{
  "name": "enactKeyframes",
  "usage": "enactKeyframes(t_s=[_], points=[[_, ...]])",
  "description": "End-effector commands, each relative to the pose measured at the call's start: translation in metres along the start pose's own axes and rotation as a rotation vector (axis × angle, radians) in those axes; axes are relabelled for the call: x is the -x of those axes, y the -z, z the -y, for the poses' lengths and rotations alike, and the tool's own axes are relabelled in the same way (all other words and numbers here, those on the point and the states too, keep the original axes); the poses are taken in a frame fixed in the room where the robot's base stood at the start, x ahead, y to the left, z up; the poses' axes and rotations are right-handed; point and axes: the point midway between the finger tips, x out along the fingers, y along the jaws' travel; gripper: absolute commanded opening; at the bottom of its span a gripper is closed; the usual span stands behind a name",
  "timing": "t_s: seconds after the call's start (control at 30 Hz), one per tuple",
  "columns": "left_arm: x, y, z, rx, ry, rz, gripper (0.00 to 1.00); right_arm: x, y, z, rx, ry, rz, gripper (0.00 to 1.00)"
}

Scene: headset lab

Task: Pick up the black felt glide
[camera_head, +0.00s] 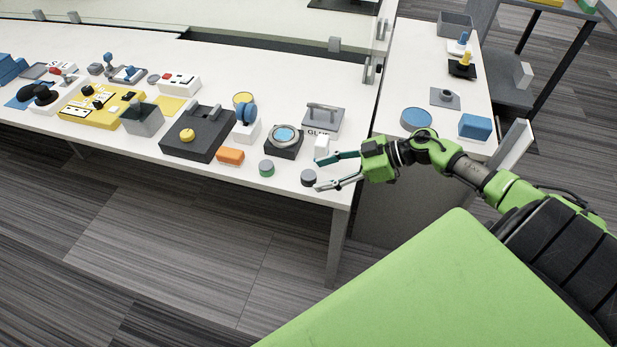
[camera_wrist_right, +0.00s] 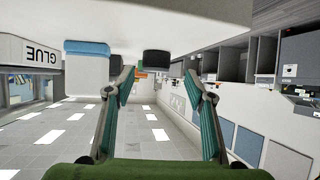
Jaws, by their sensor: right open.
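A short dark round piece, which looks like the black felt glide (camera_head: 308,177), stands on the white table near its front edge. In the wrist view the same dark piece (camera_wrist_right: 157,63) shows against the table, between and beyond the fingertips. My right gripper (camera_head: 319,175) is open and empty, low over the table corner. Its fingers point left, one on the far side and one on the near side of the glide's line. The open fingers also show in the wrist view (camera_wrist_right: 160,82). I cannot tell whether the tips reach around the glide. My left gripper is not in view.
A green-sided disc (camera_head: 266,168) and an orange block (camera_head: 230,156) lie left of the glide. A small white block (camera_head: 321,146) stands close behind the far finger. A black stand with a round blue top (camera_head: 284,139) and the glue holder (camera_head: 323,117) are behind.

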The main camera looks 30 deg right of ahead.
Motion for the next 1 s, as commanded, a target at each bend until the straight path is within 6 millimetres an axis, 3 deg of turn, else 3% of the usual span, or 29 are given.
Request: enactKeyframes(t_s=[0.4,0.67,0.7,0.83,1.0], points=[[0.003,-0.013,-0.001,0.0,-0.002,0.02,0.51,-0.048,0.004,-0.007,-0.001,0.0,-0.004,0.49],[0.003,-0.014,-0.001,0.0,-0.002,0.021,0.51,-0.051,0.002,-0.006,0.0,0.0,0.0,0.49],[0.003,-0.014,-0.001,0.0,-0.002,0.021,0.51,-0.051,0.002,-0.006,0.0,0.0,0.0,0.47],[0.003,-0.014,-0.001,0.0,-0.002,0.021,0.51,-0.051,0.002,-0.006,0.0,0.0,0.0,0.14],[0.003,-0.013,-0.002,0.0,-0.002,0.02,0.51,-0.051,0.003,-0.006,0.0,0.0,0.0,0.14]])
